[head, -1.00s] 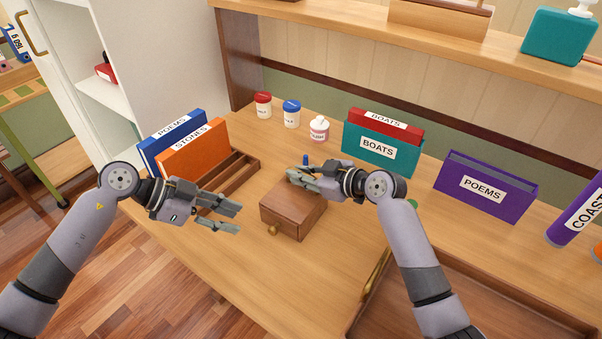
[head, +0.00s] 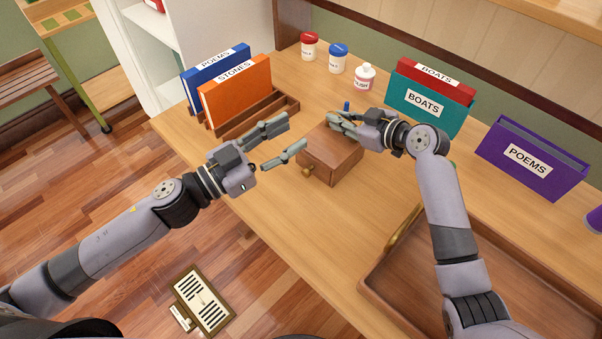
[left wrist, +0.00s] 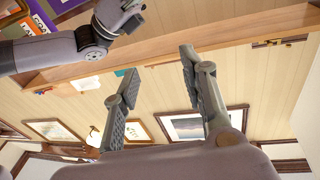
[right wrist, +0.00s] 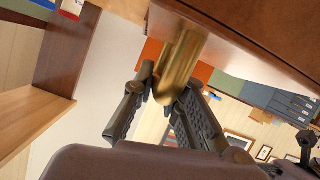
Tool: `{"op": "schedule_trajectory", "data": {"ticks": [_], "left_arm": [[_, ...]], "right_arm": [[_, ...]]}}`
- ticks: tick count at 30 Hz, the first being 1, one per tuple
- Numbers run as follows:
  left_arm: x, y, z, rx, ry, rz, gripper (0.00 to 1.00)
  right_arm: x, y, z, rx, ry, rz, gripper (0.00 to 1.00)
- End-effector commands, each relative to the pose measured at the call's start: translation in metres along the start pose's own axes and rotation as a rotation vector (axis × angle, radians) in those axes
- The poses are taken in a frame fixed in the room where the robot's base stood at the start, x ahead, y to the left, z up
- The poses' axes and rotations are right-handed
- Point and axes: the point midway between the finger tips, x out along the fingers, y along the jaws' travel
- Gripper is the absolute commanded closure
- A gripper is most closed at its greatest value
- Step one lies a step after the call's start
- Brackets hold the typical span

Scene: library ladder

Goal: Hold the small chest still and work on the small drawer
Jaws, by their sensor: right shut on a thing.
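The small wooden chest (head: 345,160) stands on the desk, with its small drawer (head: 318,168) facing front left. The drawer has a round brass knob (head: 307,171) and looks shut. My left gripper (head: 296,131) is open and empty beside the chest's left side, its fingers above and behind the knob. The left fingers are apart in the left wrist view (left wrist: 157,78). My right gripper (head: 340,126) is at the chest's back top edge. In the right wrist view, its fingers are either side of a brass post (right wrist: 181,62) projecting from dark wood; the exact contact is partly hidden.
Blue and orange binders (head: 235,90) stand in a wooden rack (head: 262,117) left of the chest. Small jars (head: 338,58) stand behind, boats binders (head: 425,98) and a purple poems box (head: 528,160) at right. A wooden tray (head: 375,275) is front right. Desk in front of the chest is clear.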

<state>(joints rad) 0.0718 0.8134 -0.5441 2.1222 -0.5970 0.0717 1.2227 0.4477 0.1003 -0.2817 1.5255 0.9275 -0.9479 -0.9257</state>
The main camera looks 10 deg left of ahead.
Motion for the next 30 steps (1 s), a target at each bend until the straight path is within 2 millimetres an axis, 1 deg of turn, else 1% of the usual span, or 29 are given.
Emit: {"op": "schedule_trajectory", "data": {"ticks": [4, 9, 12, 16, 19, 22, 30], "left_arm": [[-0.024, 0.003, 0.032, -0.07, -0.146, -0.159, 0.61], [-0.053, 0.018, 0.071, -0.118, -0.352, -0.243, 0.61], [-0.067, 0.028, 0.086, -0.132, -0.443, -0.256, 0.61], [-0.075, 0.035, 0.096, -0.14, -0.503, -0.258, 0.61], [-0.072, 0.034, 0.102, -0.14, -0.515, -0.26, 0.61], [-0.061, 0.031, 0.107, -0.141, -0.513, -0.261, 0.61], [-0.015, 0.02, 0.134, -0.139, -0.512, -0.26, 0.61]], "right_arm": [[0.0, 0.0, 0.0, 0.0, 0.0, -0.001, 1.0], [0.0, 0.0, 0.0, 0.0, 0.0, -0.001, 1.0], [0.0, 0.0, 0.0, 0.0, 0.0, -0.001, 1.0], [0.0, 0.0, 0.0, 0.0, 0.0, -0.001, 1.0], [0.0, 0.0, 0.0, 0.0, 0.0, -0.001, 1.0], [0.0, 0.0, 0.0, 0.0, 0.0, -0.001, 1.0], [0.0, 0.0, 0.0, 0.0, 0.001, 0.0, 1.0]]}}
